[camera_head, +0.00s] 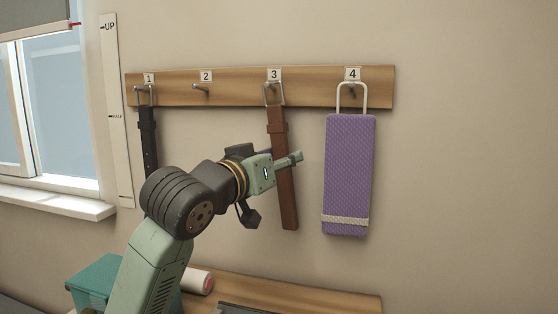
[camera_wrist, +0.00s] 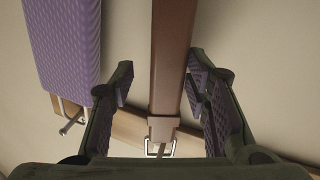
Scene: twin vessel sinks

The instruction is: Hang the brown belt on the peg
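The brown belt (camera_head: 287,200) hangs straight down, with its metal buckle frame at the peg under label 3 (camera_head: 274,74) on the wooden rack (camera_head: 235,92). My gripper (camera_head: 298,158) is at the belt's upper half. In the wrist view my gripper (camera_wrist: 158,76) is open, with one finger on each side of the brown belt (camera_wrist: 173,50). I see gaps between the fingers and the strap. The buckle shows at the bottom of that view.
A black belt (camera_head: 148,150) hangs under label 1. The peg under label 2 (camera_head: 203,90) is bare. A purple pad (camera_head: 349,170) hangs under label 4, close right of the brown belt. A teal box (camera_head: 95,280) and a wooden bench (camera_head: 290,290) are below. A window is at left.

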